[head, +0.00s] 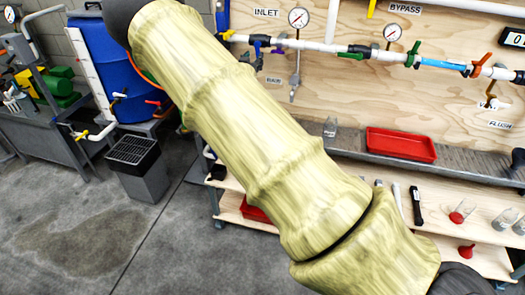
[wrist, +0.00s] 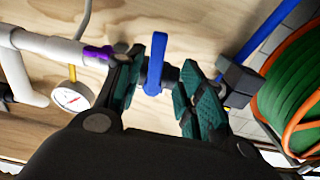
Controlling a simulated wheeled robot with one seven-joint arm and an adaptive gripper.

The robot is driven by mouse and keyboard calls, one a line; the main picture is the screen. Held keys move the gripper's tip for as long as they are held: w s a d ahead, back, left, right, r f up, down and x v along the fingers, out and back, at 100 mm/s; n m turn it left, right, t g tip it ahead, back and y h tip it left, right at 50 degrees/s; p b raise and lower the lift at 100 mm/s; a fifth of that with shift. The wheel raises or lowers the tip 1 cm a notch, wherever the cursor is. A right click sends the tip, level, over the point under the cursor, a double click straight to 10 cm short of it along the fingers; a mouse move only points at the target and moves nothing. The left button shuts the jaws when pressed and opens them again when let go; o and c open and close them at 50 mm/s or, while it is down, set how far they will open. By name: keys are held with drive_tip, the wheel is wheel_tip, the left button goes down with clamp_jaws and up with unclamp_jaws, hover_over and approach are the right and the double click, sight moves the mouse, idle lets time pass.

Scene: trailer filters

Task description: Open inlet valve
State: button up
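The inlet valve's blue handle (wrist: 154,76) shows in the wrist view, on a pipe along a plywood panel. It appears to stand roughly across the pipe. My gripper (wrist: 173,52) is open, with its teal-padded fingers spread on either side of the handle. I cannot tell whether either finger touches it. In the head view, a blue valve part (head: 258,42) shows under the INLET label (head: 266,12), just right of my arm. My arm crosses that view and hides the gripper's fingers.
A purple fitting (wrist: 98,53) and a gauge (wrist: 72,97) are left of the valve in the wrist view. A green hose reel (wrist: 293,85) is close on the right. A red tray (head: 401,144) lies on the shelf below the panel. Open floor (head: 80,235) is at left.

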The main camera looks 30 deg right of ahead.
drive_tip(key=b+v, duration=0.1)
drive_tip(key=v, duration=0.4)
drive_tip(key=s+a+f+n+g+y, duration=0.1)
drive_tip(key=s+f, duration=0.4)
drive_tip(key=f, duration=0.4)
drive_tip(key=s+a+f+n+g+y+b, duration=0.1)
drive_tip(key=s+f, duration=0.4)
drive_tip(key=f, duration=0.5)
drive_tip(key=s+a+f+n+g+y, duration=0.1)
drive_tip(key=s+f, duration=0.3)
drive_tip(key=f, duration=0.5)
drive_tip(key=shift+s+a+f+n+y+b, duration=0.2)
drive_tip(key=shift+s+a+n+y+b, duration=0.2)
drive_tip(key=shift+a+n+y, duration=0.45)
drive_tip(key=shift+d, duration=0.1)
